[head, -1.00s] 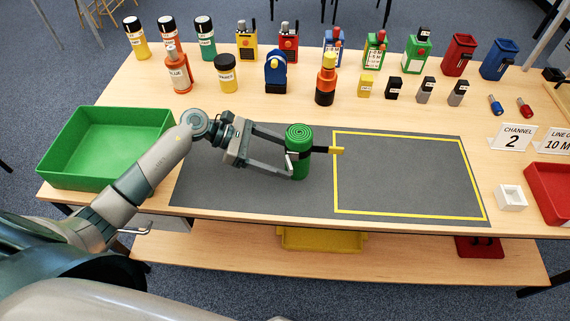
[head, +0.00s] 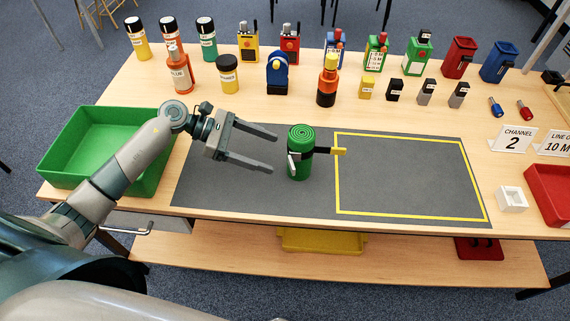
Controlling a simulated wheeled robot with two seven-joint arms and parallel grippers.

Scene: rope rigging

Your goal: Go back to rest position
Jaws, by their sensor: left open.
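My left gripper (head: 274,153) is open and empty over the left part of the grey mat (head: 232,190). Its two fingers point right toward a green rolled item (head: 300,155), with a small gap between the fingertips and the roll. The roll stands upright on the mat, with a spiral top, a dark band around it and a yellow-tipped tab (head: 339,151) sticking out to the right. The tab's tip reaches the left line of the yellow rectangle (head: 410,213). My right gripper is not in view.
A green tray (head: 60,171) stands at the left, under and behind my left forearm. Bottles, radios and small boxes line the back of the table. A white box (head: 512,198) and red tray (head: 549,190) are at the right.

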